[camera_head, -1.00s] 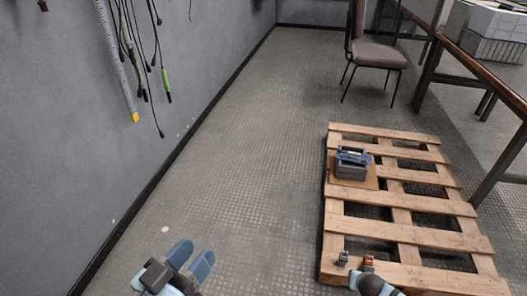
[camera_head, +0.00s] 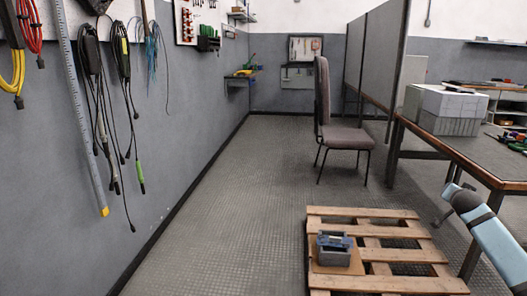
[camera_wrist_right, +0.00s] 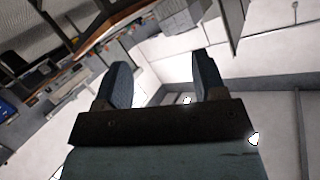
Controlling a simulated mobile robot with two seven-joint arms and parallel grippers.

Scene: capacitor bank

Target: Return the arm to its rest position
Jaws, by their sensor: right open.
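My right arm (camera_head: 490,232) shows at the right edge of the head view, raised beside the workbench; its gripper cannot be made out there. In the right wrist view my right gripper (camera_wrist_right: 163,82) has its two blue fingers spread apart with nothing between them. Behind the fingers are pale walls or ceiling and tilted shelving, so the hand is up in free air. My left gripper is not in view. A grey box with a blue top (camera_head: 334,250) sits on a brown board (camera_head: 340,271) on the wooden pallet (camera_head: 396,284).
The workbench (camera_head: 470,164) with a white and grey box (camera_head: 450,110) stands at the right, close to my right arm. A chair (camera_head: 345,138) stands behind the pallet. Cables (camera_head: 112,115) hang on the left wall. The floor (camera_head: 230,215) left of the pallet is clear.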

